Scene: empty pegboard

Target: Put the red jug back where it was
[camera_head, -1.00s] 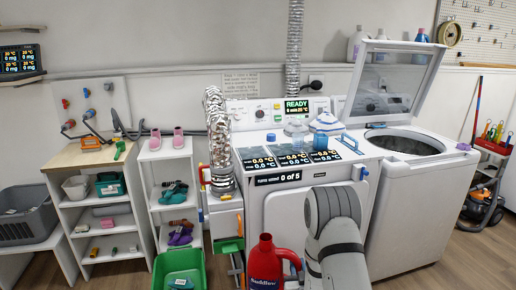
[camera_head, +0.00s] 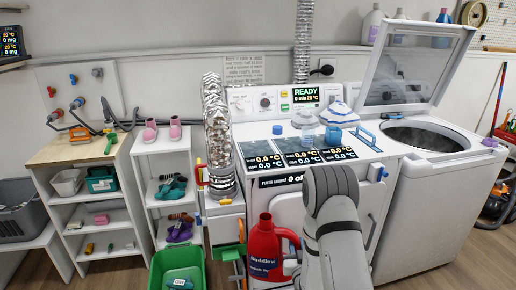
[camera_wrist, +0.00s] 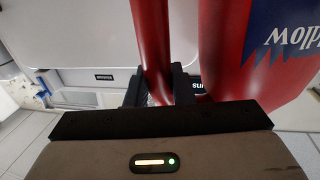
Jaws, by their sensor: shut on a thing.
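The red jug (camera_head: 265,252), with an open top, a side handle and a dark blue label, is upright in front of the white dryer in the head view. In the wrist view the jug (camera_wrist: 213,45) is close up, its label at the upper right. My gripper (camera_wrist: 161,86) is shut on the jug's handle (camera_wrist: 152,40), with one dark finger on each side. In the head view the gripper is mostly hidden by my arm and the jug. The jug's base is cut off by the frame edge, so I cannot tell what is under it.
An open-lidded washer (camera_head: 440,200) is at right. A green bin (camera_head: 178,270) and white shelves (camera_head: 150,205) are at left. A silver duct (camera_head: 218,140) stands behind.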

